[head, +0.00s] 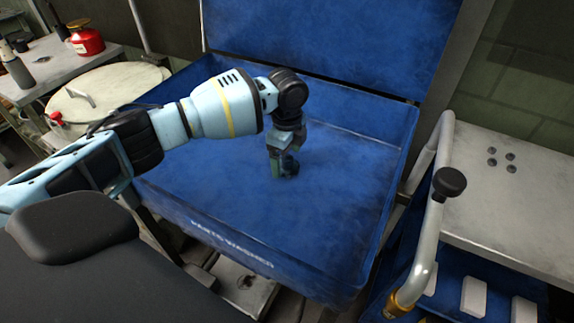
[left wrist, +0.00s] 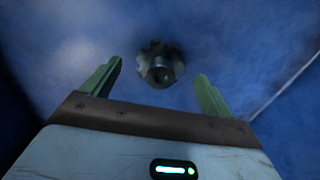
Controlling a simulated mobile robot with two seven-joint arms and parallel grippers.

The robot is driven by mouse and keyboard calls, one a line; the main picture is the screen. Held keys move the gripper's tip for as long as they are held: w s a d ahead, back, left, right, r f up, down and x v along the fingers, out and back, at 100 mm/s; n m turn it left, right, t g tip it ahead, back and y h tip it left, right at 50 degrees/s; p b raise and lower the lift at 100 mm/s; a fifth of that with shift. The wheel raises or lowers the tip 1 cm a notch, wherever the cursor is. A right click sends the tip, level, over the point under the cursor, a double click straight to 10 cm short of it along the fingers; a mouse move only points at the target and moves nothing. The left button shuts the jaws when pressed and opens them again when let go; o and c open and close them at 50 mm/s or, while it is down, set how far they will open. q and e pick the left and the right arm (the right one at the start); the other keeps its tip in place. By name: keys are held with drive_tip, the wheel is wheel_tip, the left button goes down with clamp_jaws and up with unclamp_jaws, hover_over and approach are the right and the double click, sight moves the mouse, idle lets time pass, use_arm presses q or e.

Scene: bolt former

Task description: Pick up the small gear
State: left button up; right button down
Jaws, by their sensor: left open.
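The small gear (left wrist: 160,63) is a dark toothed part with a raised round hub. In the left wrist view it lies on the blue floor of the parts washer, just beyond and between my fingertips. In the head view the gear (head: 290,166) shows as a dark shape beside the fingers, partly hidden by them. My left gripper (head: 280,168) points down into the washer basin. It also shows in the left wrist view (left wrist: 158,82), with its two green fingers apart and nothing between them. My right gripper is not in view.
The blue parts washer (head: 240,250) has raised walls and an upright lid behind. A curved metal pipe (head: 430,220) with a black knob stands at its right, before a grey table (head: 520,200). A round drum lid (head: 105,90) and a red can (head: 86,40) are at the left.

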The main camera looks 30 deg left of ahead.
use_arm(q)
drive_tip(key=shift+f, duration=0.8)
drive_tip(key=shift+c, duration=0.2)
drive_tip(key=c, duration=1.5)
drive_tip(key=shift+r, duration=0.15)
